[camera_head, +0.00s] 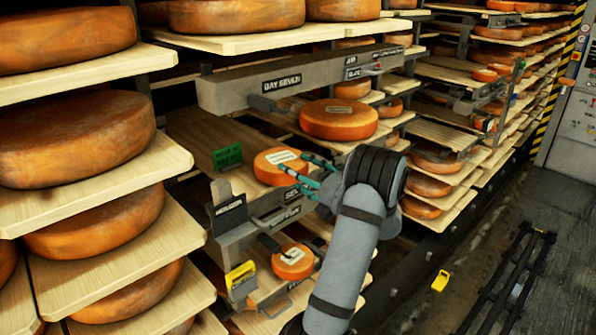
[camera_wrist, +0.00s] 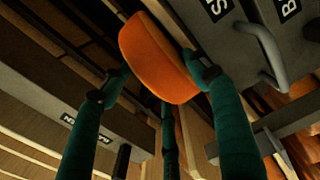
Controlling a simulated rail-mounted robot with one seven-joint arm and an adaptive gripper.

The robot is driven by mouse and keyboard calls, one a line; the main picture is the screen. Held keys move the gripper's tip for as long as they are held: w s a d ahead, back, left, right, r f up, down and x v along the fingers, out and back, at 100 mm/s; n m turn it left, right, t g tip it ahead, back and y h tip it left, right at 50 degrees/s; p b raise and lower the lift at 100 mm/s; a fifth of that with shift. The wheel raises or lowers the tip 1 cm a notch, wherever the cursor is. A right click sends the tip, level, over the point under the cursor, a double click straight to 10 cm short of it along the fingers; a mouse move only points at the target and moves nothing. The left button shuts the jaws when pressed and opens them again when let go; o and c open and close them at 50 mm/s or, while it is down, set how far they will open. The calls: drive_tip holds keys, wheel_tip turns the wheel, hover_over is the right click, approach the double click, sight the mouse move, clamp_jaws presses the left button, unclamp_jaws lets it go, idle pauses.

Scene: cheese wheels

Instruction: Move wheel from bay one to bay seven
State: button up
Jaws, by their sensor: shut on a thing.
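A small orange cheese wheel (camera_head: 272,172) with a pale label on top is in the head view, at the front of the wooden shelf below the sign reading "BAY SEVEN" (camera_head: 283,83). My gripper (camera_head: 296,164), with teal fingers, reaches it from the right and is shut on it. In the wrist view the wheel (camera_wrist: 150,50) sits between the fingers, seen from its side. I cannot tell whether it touches the shelf. A sign ending in "EN" shows upside down at left in the wrist view (camera_wrist: 80,127). No bay one sign is readable.
A second small labelled wheel (camera_head: 292,262) lies in the bay below, beside a yellow tag (camera_head: 241,278). A green tag (camera_head: 227,157) stands left of the held wheel. A grey beam (camera_head: 225,95) hangs above. A large wheel (camera_head: 339,119) lies behind. Loaded shelves crowd the left.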

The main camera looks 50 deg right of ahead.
drive_tip(key=shift+d, duration=0.1)
idle(0.7)
drive_tip(key=o, duration=1.6)
drive_tip(key=shift+c, duration=0.2)
drive_tip(key=o, duration=0.4)
drive_tip(key=shift+s, duration=0.1)
drive_tip(key=shift+c, duration=0.2)
drive_tip(key=shift+o, duration=0.5)
drive_tip(key=shift+f, duration=0.1)
drive_tip(key=shift+a+f, duration=0.2)
drive_tip(key=s+a, duration=0.2)
drive_tip(key=s, duration=0.9)
drive_tip(key=shift+s, duration=0.4)
drive_tip(key=shift+w+r, duration=0.1)
drive_tip(key=shift+w, duration=0.05)
